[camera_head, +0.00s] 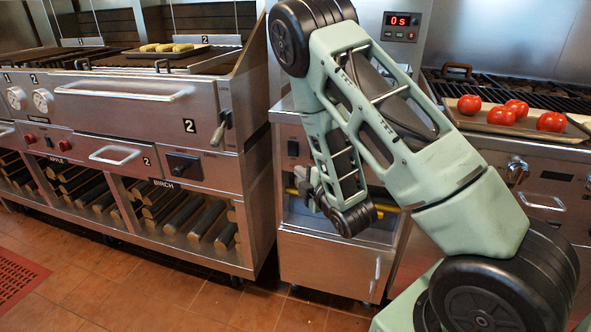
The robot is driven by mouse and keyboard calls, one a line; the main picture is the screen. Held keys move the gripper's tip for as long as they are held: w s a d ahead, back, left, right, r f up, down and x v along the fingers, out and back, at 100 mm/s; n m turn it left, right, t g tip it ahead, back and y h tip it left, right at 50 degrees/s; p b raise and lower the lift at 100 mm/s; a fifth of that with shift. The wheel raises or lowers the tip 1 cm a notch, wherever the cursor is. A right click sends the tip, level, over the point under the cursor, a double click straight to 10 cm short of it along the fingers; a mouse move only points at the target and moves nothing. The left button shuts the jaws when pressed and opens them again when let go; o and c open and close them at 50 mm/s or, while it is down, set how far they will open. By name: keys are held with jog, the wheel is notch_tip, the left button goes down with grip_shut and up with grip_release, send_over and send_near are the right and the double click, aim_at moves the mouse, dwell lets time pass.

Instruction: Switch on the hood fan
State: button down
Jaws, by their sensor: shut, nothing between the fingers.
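No hood or fan is visible, and no control here is labelled as a fan switch. A small black rocker switch (293,148) is on the steel front of the middle unit. A control panel (401,26) with a red "0s" display and small buttons is on the wall behind my arm. My gripper (303,181) is small in view at the end of my folded arm, in front of the middle unit, below and slightly right of the rocker switch. It appears shut and empty. My arm hides part of the middle unit.
A wood-fired grill (130,92) with log racks stands at left. A range (520,165) stands at right with a tray (492,125) of tomatoes (516,108). A black lever (222,127) sticks out at the grill's right end. The tiled floor (130,290) in front is mostly clear.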

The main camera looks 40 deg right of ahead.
send_near(290, 155)
jog(key=w+a, duration=0.3)
jog(key=w+d, duration=0.2)
jog(key=shift+w+d+f+p, duration=0.1)
jog(key=shift+w+d+p, duration=0.15)
jog(key=shift+d+p, duration=0.15)
jog(key=shift+w+d, duration=0.3)
jog(key=shift+d, duration=0.05)
jog(key=shift+f, duration=0.1)
jog(key=shift+w+d+f+b, duration=0.1)
jog(key=shift+f+b, duration=0.2)
jog(key=shift+b, duration=0.5)
jog(key=shift+r, duration=0.25)
